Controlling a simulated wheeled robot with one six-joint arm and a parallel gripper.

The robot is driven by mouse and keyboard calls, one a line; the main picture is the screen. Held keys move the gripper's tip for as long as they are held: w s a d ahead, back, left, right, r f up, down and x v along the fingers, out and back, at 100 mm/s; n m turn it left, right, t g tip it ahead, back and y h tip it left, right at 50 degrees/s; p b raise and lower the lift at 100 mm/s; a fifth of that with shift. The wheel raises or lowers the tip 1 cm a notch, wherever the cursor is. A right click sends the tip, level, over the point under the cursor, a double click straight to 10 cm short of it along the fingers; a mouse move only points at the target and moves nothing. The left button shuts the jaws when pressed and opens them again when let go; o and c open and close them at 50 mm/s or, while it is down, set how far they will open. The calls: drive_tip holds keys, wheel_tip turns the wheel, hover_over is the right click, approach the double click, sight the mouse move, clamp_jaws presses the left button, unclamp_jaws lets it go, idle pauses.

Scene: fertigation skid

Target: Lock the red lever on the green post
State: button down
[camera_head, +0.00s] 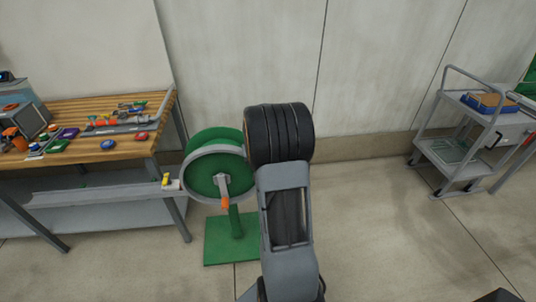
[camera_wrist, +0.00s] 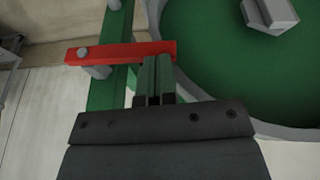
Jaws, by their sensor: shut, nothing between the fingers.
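The red lever (camera_wrist: 115,52) shows in the wrist view as a flat bar lying roughly level across the green post (camera_wrist: 118,24). A grey bolt head sits near its left end. My gripper (camera_wrist: 156,62) is shut and empty, its green fingertips at the lower edge of the lever's right end. I cannot tell whether they touch it. In the head view my arm hides the lever and my gripper. Part of a green stand (camera_head: 236,221) shows there beside my arm, above a green base plate (camera_head: 218,250).
A green reel with a grey rim (camera_head: 200,187) and an orange-handled crank (camera_head: 226,202) stands left of my arm. It fills the right of the wrist view. A wooden workbench (camera_head: 120,150) with small parts is at left. A grey cart (camera_head: 448,152) stands at right. Floor between is clear.

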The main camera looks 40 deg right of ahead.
idle(0.5)
wheel_tip(320, 180, up, 4)
drive_tip(key=p, duration=0.3)
drive_tip(key=shift+r, duration=0.2)
drive_tip(key=a+r+b, duration=0.1)
drive_tip(key=a+r, duration=0.3)
drive_tip(key=r, duration=0.4)
drive_tip(key=shift+s+a+r, duration=0.25)
drive_tip(key=s+a+n+y, duration=0.1)
drive_tip(key=s+a+n, duration=0.2)
drive_tip(key=s+a, duration=0.5)
drive_tip(key=s+a+n+t+y, duration=0.1)
drive_tip(key=s+a+n, duration=0.2)
drive_tip(key=s+a, duration=0.5)
drive_tip(key=shift+a+r, duration=0.25)
drive_tip(key=shift+a, duration=2.75)
